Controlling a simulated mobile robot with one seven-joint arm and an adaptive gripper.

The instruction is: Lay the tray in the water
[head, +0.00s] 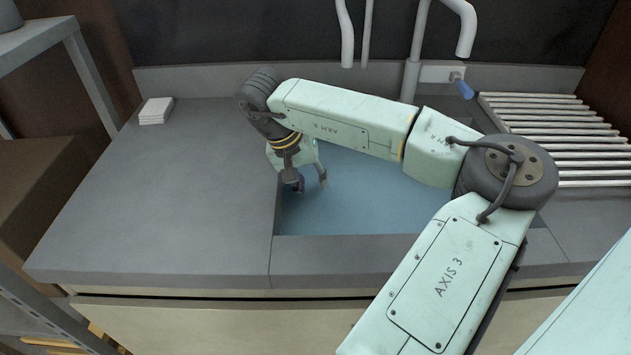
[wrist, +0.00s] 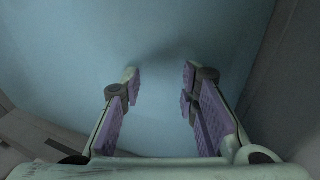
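My gripper (head: 311,184) hangs over the left part of the sink, with its fingers pointing down at the water (head: 370,200). In the wrist view my gripper (wrist: 161,76) has its two purple-padded fingers apart, with nothing between them. The blue water (wrist: 160,35) fills most of that view, and a soft dark shadow lies on it near the fingertips. I cannot make out a tray in either view. My arm covers part of the sink in the head view.
A grey counter (head: 170,190) surrounds the sink, with wide clear room on the left. A small white stack (head: 156,110) sits at its back left. A slatted metal rack (head: 565,140) lies on the right. White taps (head: 414,60) rise behind the sink.

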